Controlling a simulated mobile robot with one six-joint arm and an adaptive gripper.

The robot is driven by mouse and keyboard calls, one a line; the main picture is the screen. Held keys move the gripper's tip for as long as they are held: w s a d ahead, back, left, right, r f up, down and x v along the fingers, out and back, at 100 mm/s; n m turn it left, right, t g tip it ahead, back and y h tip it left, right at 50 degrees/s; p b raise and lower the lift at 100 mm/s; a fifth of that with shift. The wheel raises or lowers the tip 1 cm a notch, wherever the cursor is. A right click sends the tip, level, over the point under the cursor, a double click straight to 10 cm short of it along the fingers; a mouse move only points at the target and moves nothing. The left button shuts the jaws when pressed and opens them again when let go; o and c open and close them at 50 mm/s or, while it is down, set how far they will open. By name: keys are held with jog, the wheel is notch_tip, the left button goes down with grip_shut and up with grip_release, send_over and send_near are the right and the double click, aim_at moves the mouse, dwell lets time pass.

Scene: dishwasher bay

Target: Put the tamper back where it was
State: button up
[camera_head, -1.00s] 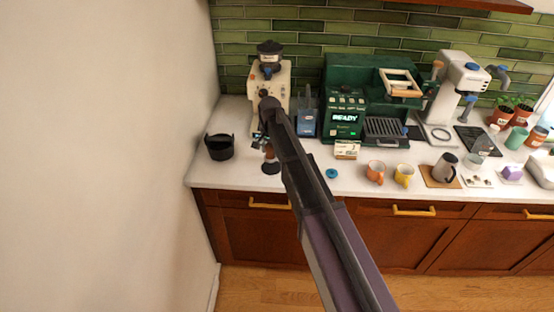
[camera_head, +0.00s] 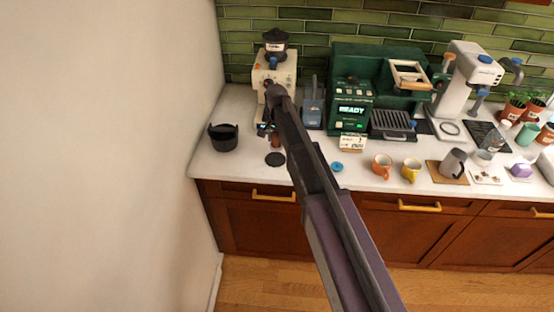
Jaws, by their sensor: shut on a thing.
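The tamper (camera_head: 277,141) shows as a small brown handle beside my gripper, mostly hidden by my arm and gripper. My gripper (camera_head: 266,129) is small in the view, in front of the cream grinder, and is shut on the tamper. A flat dark round mat (camera_head: 275,159) lies on the counter just in front of the tamper as seen. I cannot tell whether the tamper's base touches the counter.
A black bin (camera_head: 223,138) stands to the left near the wall. The cream grinder (camera_head: 274,68) is behind my gripper. A blue disc (camera_head: 337,167), an orange cup (camera_head: 382,166) and a yellow cup (camera_head: 411,170) stand to the right. The green espresso machine (camera_head: 353,88) is at the back.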

aim_at(277, 146)
jog(key=s+d+f+b, duration=0.1)
jog(key=s+d, duration=0.2)
jog(key=s, duration=0.4)
jog(key=s+d+f+b, duration=0.1)
jog(key=s+d, duration=0.2)
jog(key=s, duration=0.4)
jog(key=shift+w, duration=0.1)
jog(key=w+a, duration=0.2)
jog(key=w, duration=0.2)
jog(key=w+a+f+b, duration=0.1)
jog(key=w+a, duration=0.1)
jog(key=w, duration=0.3)
jog(key=w+a, duration=0.2)
jog(key=w, duration=0.2)
jog(key=shift+w+f, duration=0.15)
jog(key=shift+w, duration=0.05)
jog(key=shift+d, duration=0.1)
jog(key=shift+w+a, duration=0.25)
jog(key=shift+w, duration=0.2)
jog(key=shift+w+f+b, duration=0.2)
jog(key=shift+f+b, duration=0.1)
jog(key=shift+b, duration=0.15)
jog(key=shift+s+f+b, duration=0.1)
jog(key=shift+f+b, duration=1.4)
jog(key=shift+f, duration=0.05)
